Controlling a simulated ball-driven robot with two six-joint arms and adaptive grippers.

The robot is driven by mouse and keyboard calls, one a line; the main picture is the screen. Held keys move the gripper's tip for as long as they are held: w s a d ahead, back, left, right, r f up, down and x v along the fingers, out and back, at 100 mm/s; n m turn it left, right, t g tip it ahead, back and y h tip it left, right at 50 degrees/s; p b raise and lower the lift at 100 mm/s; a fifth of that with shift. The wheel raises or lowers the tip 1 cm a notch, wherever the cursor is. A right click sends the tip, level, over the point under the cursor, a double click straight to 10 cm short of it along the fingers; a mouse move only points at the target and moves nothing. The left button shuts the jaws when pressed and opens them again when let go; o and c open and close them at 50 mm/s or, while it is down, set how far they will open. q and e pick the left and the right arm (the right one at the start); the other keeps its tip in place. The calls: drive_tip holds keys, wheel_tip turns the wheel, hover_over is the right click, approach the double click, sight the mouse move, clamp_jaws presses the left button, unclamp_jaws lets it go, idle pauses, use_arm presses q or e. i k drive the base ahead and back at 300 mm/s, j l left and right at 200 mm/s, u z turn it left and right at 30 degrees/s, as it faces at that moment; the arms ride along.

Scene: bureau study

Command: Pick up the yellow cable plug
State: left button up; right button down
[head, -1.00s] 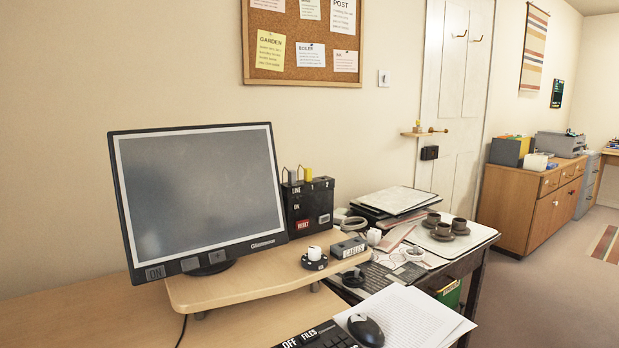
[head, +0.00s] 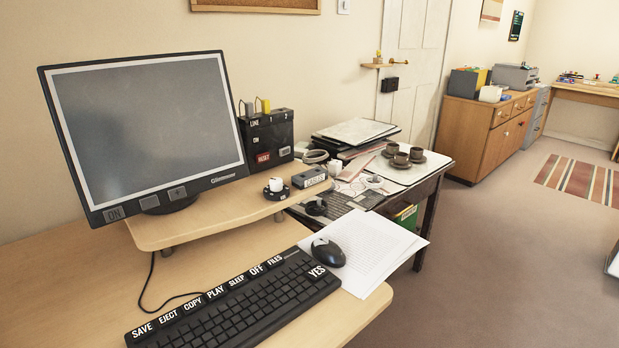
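The yellow cable plug (head: 265,105) stands upright in the top of a black box (head: 267,138) with a red RESET button, to the right of the monitor. A grey plug (head: 249,109) stands beside it on the left, in the same box top. Neither of my grippers is in view.
The monitor (head: 150,130) stands on a wooden riser (head: 205,222) left of the box. A white candle-like item (head: 276,184) and a grey CABLES block (head: 309,178) sit in front. Keyboard (head: 235,305), mouse (head: 328,252) and papers (head: 375,250) lie nearer. Open floor (head: 500,250) is at right.

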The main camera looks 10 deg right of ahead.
sight(265, 103)
drive_tip(key=i+l, duration=0.15)
drive_tip(key=l, duration=0.25)
drive_tip(key=i+l, duration=0.2)
drive_tip(key=l, duration=0.2)
drive_tip(key=i+l, duration=0.15)
drive_tip(key=l, duration=0.25)
drive_tip(key=i+l, duration=0.2)
drive_tip(key=l, duration=0.2)
drive_tip(key=i+l+u, duration=0.1)
drive_tip(key=l, duration=0.3)
drive_tip(key=i+l, duration=0.2)
drive_tip(key=l, duration=0.2)
drive_tip(key=i+l, duration=0.2)
drive_tip(key=l, duration=0.2)
drive_tip(key=i+l, duration=0.15)
drive_tip(key=l, duration=0.3)
